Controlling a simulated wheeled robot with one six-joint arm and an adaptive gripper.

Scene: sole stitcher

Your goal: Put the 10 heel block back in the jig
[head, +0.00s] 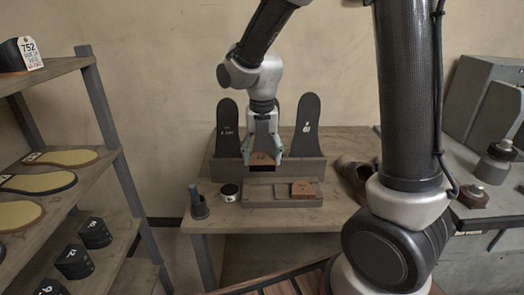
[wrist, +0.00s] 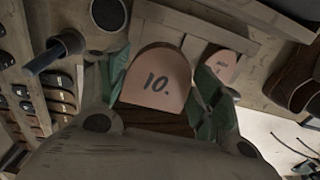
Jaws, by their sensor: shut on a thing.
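The jig (head: 268,193), a low wooden holder, lies on the table below and in front of the gripper. Another reddish-brown heel block (head: 303,188) sits in its right part; it also shows in the wrist view (wrist: 222,66). The jig's left part looks empty.
A wooden rack (head: 310,170) with two upright dark soles (head: 228,127) stands close behind the gripper. A round tin (head: 230,192) and a dark pot with a tool (head: 199,206) stand left of the jig. A brown shoe (head: 354,177) is on the right. Shelves are at left.

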